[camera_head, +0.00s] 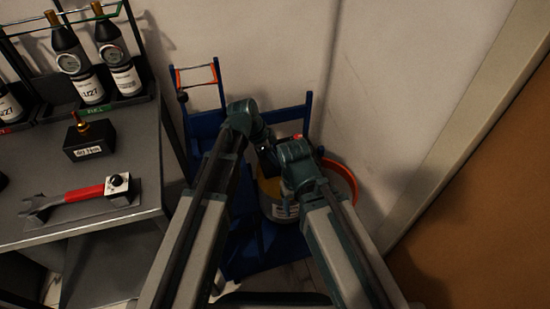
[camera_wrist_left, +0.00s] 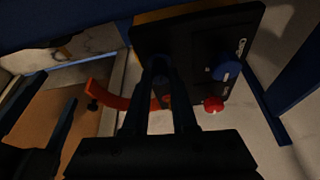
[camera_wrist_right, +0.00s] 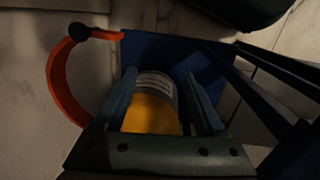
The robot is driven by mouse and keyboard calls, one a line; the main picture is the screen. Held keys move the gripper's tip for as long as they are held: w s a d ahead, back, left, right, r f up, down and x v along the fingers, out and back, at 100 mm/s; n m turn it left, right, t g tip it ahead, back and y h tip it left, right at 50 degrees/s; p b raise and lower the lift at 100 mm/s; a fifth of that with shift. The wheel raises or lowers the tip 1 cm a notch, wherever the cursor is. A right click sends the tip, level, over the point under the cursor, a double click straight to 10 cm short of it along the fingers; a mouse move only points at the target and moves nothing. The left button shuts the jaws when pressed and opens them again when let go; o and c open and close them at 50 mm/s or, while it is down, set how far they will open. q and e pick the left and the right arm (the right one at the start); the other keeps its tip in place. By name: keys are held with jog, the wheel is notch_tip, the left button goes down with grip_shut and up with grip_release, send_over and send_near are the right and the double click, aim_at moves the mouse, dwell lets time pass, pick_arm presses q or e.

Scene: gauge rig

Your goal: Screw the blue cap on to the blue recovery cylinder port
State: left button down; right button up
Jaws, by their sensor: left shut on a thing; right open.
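The recovery cylinder (camera_head: 283,212), with a grey body and yellow top, stands in the blue cart; the right wrist view shows its yellow part (camera_wrist_right: 150,115) and pale label. My left gripper (camera_wrist_left: 162,68) is shut on a small dark thing (camera_wrist_left: 165,88), mostly hidden between its fingers; I cannot tell its colour. Beyond it is a black panel (camera_wrist_left: 185,40) with a round blue part (camera_wrist_left: 228,71) and a red knob (camera_wrist_left: 213,104). I cannot tell whether the blue part is port or cap. My right gripper (camera_wrist_right: 158,82) is open, its fingers either side of the cylinder in view; contact is unclear.
The blue cart (camera_head: 205,122) stands against the pale wall. An orange-red curved strip (camera_head: 345,180) rises beside the cylinder. The grey bench (camera_head: 30,165) at left carries a red-handled wrench (camera_head: 80,194), a black box (camera_head: 90,148) and several dark bottles (camera_head: 120,65).

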dwell(0.5)
pick_arm(q)
jog(key=m+g, duration=0.1)
jog(key=m, duration=0.2)
jog(key=shift+w, duration=0.15)
jog(key=shift+s+m+g, duration=0.2)
jog(key=shift+m+g, duration=0.3)
jog(key=shift+m, duration=0.7)
jog(key=m+g, duration=0.1)
jog(key=m, duration=0.2)
jog(key=shift+w+y, duration=0.15)
jog(key=shift+y, duration=0.15)
jog(key=shift+m+g+y, duration=0.3)
jog(key=shift+m+g, duration=0.1)
jog(key=shift+m, duration=0.6)
jog(key=shift+a, duration=0.1)
